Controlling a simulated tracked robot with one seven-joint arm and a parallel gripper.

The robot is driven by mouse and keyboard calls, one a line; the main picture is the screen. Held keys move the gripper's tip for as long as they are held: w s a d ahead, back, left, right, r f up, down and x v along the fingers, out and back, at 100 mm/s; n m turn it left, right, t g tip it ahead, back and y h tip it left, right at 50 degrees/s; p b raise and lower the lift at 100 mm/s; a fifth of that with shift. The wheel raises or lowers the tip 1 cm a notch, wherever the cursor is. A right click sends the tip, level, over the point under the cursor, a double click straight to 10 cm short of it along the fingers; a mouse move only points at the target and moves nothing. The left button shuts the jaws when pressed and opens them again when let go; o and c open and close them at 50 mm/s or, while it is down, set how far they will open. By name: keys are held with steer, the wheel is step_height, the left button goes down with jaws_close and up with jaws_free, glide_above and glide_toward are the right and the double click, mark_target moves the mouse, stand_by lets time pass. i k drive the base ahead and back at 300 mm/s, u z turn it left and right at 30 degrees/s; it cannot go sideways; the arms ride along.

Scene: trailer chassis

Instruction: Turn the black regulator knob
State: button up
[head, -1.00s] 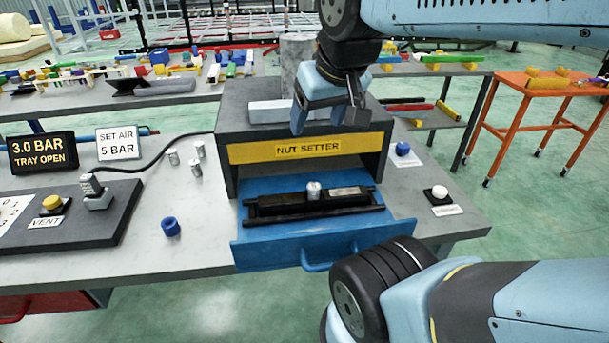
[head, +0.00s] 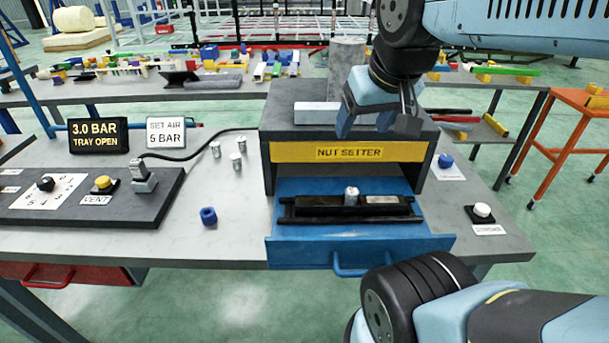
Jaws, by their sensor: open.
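The black regulator knob (head: 46,184) sits on a white numbered dial plate (head: 50,190) at the left end of the dark control panel (head: 120,210). My gripper (head: 374,132) is open and empty, in front of the nut setter housing, far to the right of the knob. The display (head: 98,136) reads 3.0 BAR, TRAY OPEN. The sign (head: 166,139) beside it reads SET AIR 5 BAR. Which way the knob points is too small to tell.
A yellow VENT button (head: 102,183) and a hose fitting (head: 142,178) stand right of the knob. Several metal nuts (head: 236,160) and a blue ring (head: 208,216) lie on the bench. The blue tray (head: 300,253) of the nut setter (head: 345,152) is pulled out.

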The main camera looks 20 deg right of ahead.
mark_target(48, 184)
steer(key=u, duration=1.65)
steer(key=k, duration=0.4)
steer(key=u, duration=0.3)
steer(key=i, duration=1.25)
steer(key=z, duration=0.2)
